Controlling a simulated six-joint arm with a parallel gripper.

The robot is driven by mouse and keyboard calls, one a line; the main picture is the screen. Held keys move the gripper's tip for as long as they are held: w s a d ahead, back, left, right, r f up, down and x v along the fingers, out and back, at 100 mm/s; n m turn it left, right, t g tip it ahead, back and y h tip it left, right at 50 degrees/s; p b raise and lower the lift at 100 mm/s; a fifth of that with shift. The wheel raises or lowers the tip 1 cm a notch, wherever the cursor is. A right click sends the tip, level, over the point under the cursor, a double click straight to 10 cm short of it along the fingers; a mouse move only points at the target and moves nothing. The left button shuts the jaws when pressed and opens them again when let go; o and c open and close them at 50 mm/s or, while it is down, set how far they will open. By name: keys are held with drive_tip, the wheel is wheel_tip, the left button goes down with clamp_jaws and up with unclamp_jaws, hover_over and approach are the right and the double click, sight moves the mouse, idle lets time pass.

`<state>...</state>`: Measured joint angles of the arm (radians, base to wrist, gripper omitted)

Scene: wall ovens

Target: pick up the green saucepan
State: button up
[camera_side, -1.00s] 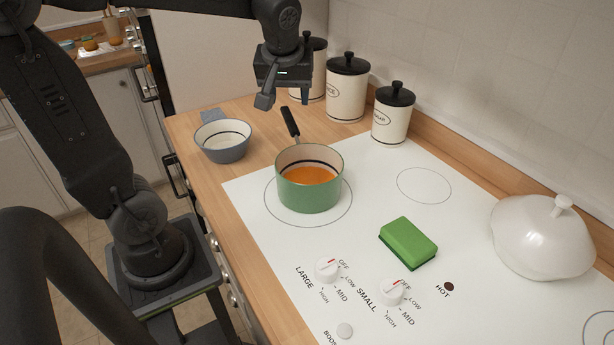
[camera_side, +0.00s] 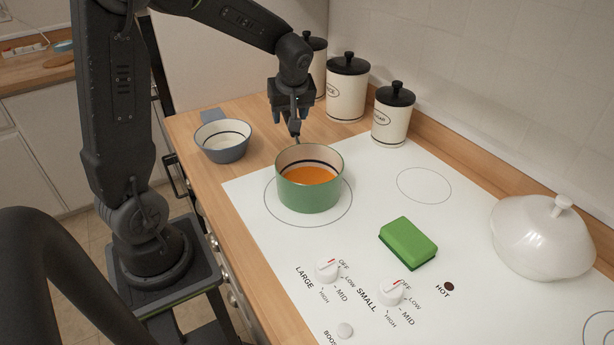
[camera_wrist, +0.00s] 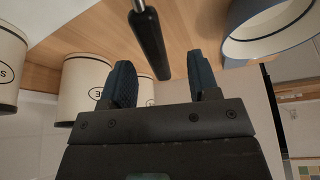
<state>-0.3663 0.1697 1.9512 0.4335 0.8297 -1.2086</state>
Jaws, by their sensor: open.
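The green saucepan (camera_side: 310,196) stands upright on the large left burner ring of the white cooktop, with something orange inside. Its black handle points to the back left and is mostly hidden behind my gripper in the side view. In the wrist view the black handle (camera_wrist: 151,42) runs between my two fingers, with space on both sides. My gripper (camera_side: 294,128) is open and empty, pointing down at the handle. Its two dark fingers also show in the wrist view (camera_wrist: 161,78). I cannot tell the exact height between fingers and handle.
A grey-blue bowl (camera_side: 223,141) stands left of the saucepan on the wooden counter (camera_side: 215,185). Cream canisters (camera_side: 347,88) with black lids stand behind my gripper. A green sponge (camera_side: 408,243) and a white lidded dish (camera_side: 543,238) are to the right on the cooktop (camera_side: 370,200).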

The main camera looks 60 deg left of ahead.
drive_tip(key=x, duration=0.5)
drive_tip(key=shift+w+d, duration=0.1)
drive_tip(key=shift+w, duration=0.15)
drive_tip(key=shift+r, duration=0.1)
drive_tip(key=shift+c, duration=0.4)
clamp_jaws()
